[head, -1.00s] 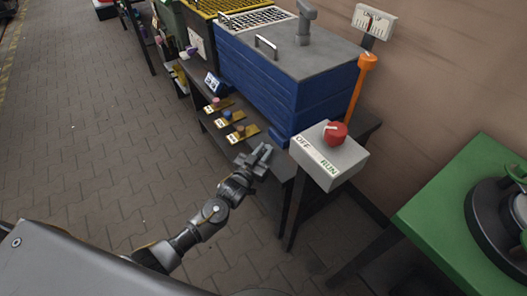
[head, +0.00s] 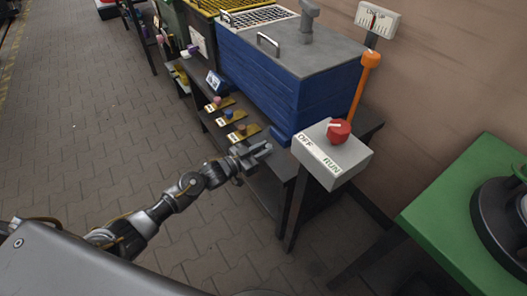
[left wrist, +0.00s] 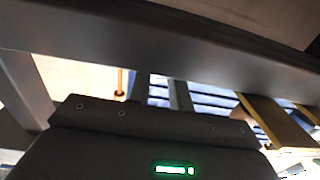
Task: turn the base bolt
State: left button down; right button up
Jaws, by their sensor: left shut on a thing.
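My left gripper (head: 257,151) is at the front edge of the dark bench (head: 284,166), just below the near corner of the blue tank (head: 312,108). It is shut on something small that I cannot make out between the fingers. I cannot pick out a base bolt for certain in either view. My right gripper is not in view.
Several yellow plates with knobs (head: 242,133) line the bench front, left of the gripper. A grey OFF/RUN box (head: 330,158) with a red knob (head: 339,130) stands to the right, by an orange lever (head: 369,75). A green table (head: 460,205) is at right. The paved floor is clear.

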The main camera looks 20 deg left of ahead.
pick_arm(q)
jog(key=shift+w+a+m+g+h, duration=0.1)
jog(key=shift+m+g+h, duration=0.5)
jog(key=shift+h, duration=0.2)
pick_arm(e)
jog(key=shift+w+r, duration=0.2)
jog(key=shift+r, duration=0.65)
pick_arm(q)
jog(key=c, duration=1.3)
grip_release()
jog(key=shift+o, duration=0.2)
jog(key=v, duration=1)
jog(key=shift+s+a, duration=0.25)
jog(key=shift+s, duration=0.05)
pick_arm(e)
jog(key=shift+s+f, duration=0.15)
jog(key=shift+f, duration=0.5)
